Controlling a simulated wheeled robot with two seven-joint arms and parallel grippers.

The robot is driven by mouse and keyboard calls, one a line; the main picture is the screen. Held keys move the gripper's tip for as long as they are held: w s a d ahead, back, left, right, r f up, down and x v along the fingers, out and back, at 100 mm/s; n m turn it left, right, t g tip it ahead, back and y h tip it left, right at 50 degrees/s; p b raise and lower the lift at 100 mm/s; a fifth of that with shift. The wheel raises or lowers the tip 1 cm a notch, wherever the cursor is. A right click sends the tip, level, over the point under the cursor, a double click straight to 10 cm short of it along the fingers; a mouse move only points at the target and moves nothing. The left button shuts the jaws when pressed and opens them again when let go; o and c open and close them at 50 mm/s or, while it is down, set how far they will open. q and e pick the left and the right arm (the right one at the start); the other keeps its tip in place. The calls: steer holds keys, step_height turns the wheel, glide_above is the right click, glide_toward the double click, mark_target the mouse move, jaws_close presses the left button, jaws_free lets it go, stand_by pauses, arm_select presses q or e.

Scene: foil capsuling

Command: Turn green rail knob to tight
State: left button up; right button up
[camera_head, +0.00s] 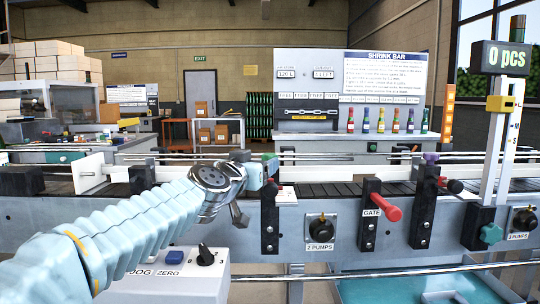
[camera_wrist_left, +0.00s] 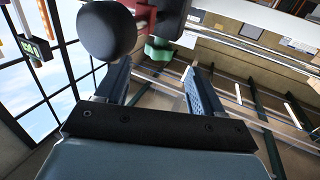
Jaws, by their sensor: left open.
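The green rail knob (camera_head: 270,162) sits on top of a black bracket at the conveyor's front rail, partly hidden by my left gripper. It also shows in the left wrist view as a green shape (camera_wrist_left: 158,50), beside a red block (camera_wrist_left: 168,18). My left gripper (camera_head: 262,172) is at the bracket top, close to the knob. In the left wrist view its two fingers (camera_wrist_left: 157,68) are apart, with the green knob between and just beyond the tips. I cannot tell whether they touch it. My right gripper is out of view.
A black ball (camera_wrist_left: 105,30) is close to one finger in the wrist view. Right of the bracket are a red gate handle (camera_head: 388,212), a purple knob (camera_head: 431,158) and a teal star knob (camera_head: 491,233). A control box (camera_head: 170,285) with a black selector is below my arm.

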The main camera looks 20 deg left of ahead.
mark_target(267, 158)
arm_select(q)
steer(key=shift+w+b, duration=0.3)
steer(key=shift+w, duration=0.4)
steer(key=shift+w+d, duration=0.25)
steer(key=shift+w, duration=1.45)
steer(key=shift+w+d, duration=0.2)
steer(key=shift+w, duration=1.5)
